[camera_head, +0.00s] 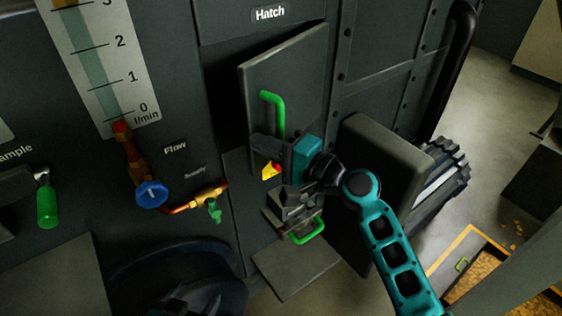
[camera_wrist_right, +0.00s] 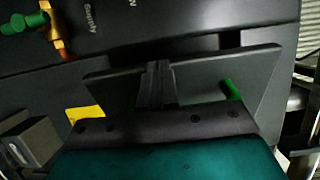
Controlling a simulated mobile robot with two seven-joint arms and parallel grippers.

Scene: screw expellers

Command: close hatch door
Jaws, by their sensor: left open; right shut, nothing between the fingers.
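The hatch door (camera_head: 290,75) is a dark grey panel below the "Hatch" label, with a green bar handle (camera_head: 275,112). It stands at an angle to the machine front, partly open. My right gripper (camera_head: 258,148) is shut and empty at the lower part of the door, below the handle. In the right wrist view its closed fingers (camera_wrist_right: 156,84) lie against or just in front of the door panel (camera_wrist_right: 205,72); contact is unclear. The handle (camera_wrist_right: 231,89) shows to the right of the fingers there. My left gripper is not in view.
A blue valve (camera_head: 151,194) and copper pipe with a small green tap (camera_head: 214,210) are left of the door. A second green handle (camera_head: 307,232) is below my right gripper. A grey box-like housing (camera_head: 385,165) stands right of the door. Open floor is at far right.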

